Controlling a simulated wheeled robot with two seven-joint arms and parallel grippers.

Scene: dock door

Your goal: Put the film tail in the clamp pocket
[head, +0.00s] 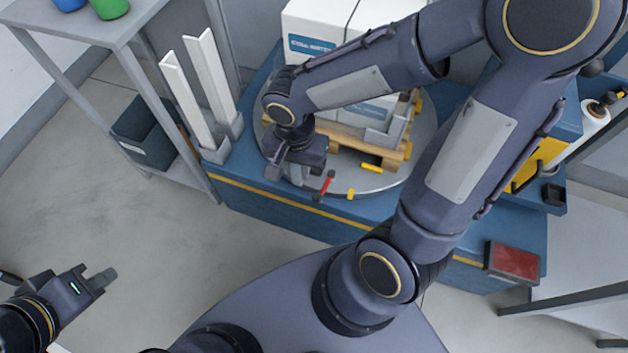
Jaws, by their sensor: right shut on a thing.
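My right gripper (287,172) points down at the front left of the round turntable (388,188). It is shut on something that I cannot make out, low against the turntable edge. A red lever (326,185) stands just right of its fingers. I cannot make out the clamp pocket or the film tail. A white film roll (588,125) is at the right edge, on the yellow and dark carriage. My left gripper (98,281) is at the lower left, away from the turntable. Its fingers are too unclear to tell open from shut.
White boxes (310,18) on a wooden pallet (343,136) stand on the turntable, partly behind my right arm. White angle posts (188,98) stand left of it. A grey shelf (92,28) is at the upper left. The floor (130,215) in front is clear.

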